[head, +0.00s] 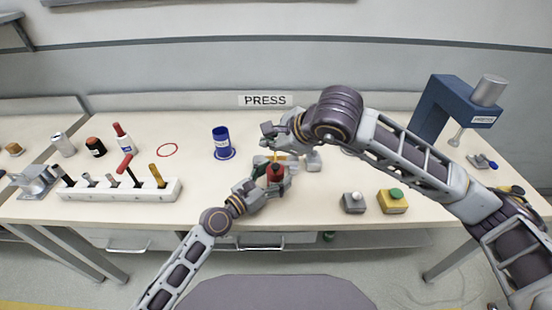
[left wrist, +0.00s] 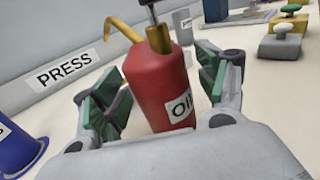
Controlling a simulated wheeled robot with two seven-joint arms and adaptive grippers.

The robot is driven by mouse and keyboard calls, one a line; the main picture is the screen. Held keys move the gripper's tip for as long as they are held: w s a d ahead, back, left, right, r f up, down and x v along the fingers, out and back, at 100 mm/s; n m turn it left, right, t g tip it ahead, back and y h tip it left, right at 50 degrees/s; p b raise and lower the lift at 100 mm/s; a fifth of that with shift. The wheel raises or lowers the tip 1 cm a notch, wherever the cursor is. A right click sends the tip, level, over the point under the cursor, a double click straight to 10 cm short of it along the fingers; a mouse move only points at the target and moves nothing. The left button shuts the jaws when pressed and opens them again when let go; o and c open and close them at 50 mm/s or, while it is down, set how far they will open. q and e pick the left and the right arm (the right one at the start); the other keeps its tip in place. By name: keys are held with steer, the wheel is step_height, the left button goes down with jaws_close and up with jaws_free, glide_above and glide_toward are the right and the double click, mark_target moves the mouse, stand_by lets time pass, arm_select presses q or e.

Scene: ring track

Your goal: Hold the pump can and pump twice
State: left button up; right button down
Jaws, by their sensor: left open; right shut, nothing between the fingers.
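The pump can (head: 275,173) is red with a yellow spout and stands upright on the table. In the left wrist view the can (left wrist: 160,88) shows part of an "Oil" label, a yellow collar and a dark pump rod cut off by the top edge. My left gripper (head: 270,181) is open, with its green pads on either side of the can. In the left wrist view the left gripper (left wrist: 160,95) shows a gap beside the can. My right gripper (head: 268,135) is shut and empty, just above and behind the can, and partly hides its top.
A blue container (head: 221,138) stands on a blue ring left of the can. A grey button box (head: 353,203) and a yellow one with a green button (head: 393,203) sit to the right. A tool rack (head: 120,190) and a blue press (head: 443,105) stand farther out.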

arm_select(q)
steer(key=shift+v, duration=5.9)
